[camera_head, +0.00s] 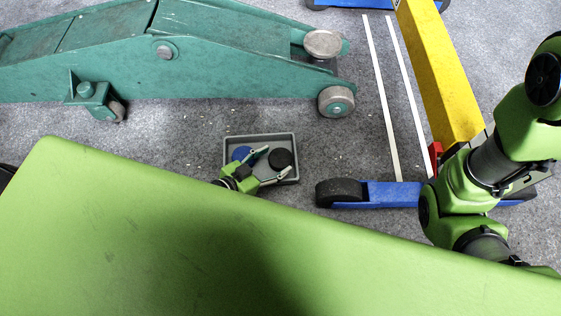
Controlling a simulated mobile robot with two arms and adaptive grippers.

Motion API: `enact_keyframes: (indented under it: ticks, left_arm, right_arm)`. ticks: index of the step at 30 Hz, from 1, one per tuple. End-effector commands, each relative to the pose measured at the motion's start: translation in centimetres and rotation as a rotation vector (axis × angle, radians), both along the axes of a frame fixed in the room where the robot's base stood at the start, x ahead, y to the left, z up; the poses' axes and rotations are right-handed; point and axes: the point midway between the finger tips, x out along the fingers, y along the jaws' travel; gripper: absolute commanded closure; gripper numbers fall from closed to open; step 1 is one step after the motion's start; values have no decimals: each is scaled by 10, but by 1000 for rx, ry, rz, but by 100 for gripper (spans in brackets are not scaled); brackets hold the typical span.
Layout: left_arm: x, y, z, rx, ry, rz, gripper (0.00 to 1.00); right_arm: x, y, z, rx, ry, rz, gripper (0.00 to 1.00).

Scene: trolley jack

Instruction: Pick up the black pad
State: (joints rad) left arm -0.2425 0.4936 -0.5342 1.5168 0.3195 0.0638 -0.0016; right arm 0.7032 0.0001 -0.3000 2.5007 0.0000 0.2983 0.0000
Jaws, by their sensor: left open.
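The black pad (281,157) is a dark round disc lying in the right part of a small grey tray (262,136) on the floor. A blue pad (241,153) lies in the left part of the same tray. My left gripper (278,159) reaches over the tray from the lower left. Its two fingers are spread, with the tips near the upper left and lower right sides of the black pad. I cannot tell whether they touch it. My right arm shows at the right, but its gripper is not in view.
A large green trolley jack (120,62) with metal wheels stands behind the tray. A blue-footed stand (390,195) with a yellow beam (440,75) is to the right. White lines mark the grey floor. Bare floor lies between the tray and the jack.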

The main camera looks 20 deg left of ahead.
Motion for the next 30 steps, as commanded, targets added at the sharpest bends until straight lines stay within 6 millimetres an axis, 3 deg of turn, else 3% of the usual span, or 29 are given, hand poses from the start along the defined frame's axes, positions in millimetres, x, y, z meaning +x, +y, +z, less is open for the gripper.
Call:
enact_keyframes:
  ticks: [1,3,13,14,18,30]
  left_arm:
    - [4,-4,-11,2,3,-1,40]
    - [9,-7,-14,4,6,-1,40]
    - [14,-9,-14,6,10,-2,40]
    - [13,-9,-14,7,11,-3,43]
    - [13,-9,-14,6,11,-2,76]
    - [14,-8,-10,5,11,-1,76]
  right_arm:
    - [0,0,-11,0,-1,0,60]
    - [0,0,-16,1,1,0,60]
    - [0,0,-17,0,1,0,60]
    - [0,0,-17,0,1,0,60]
    - [0,0,-17,0,1,0,60]
    - [0,0,-14,0,0,1,60]
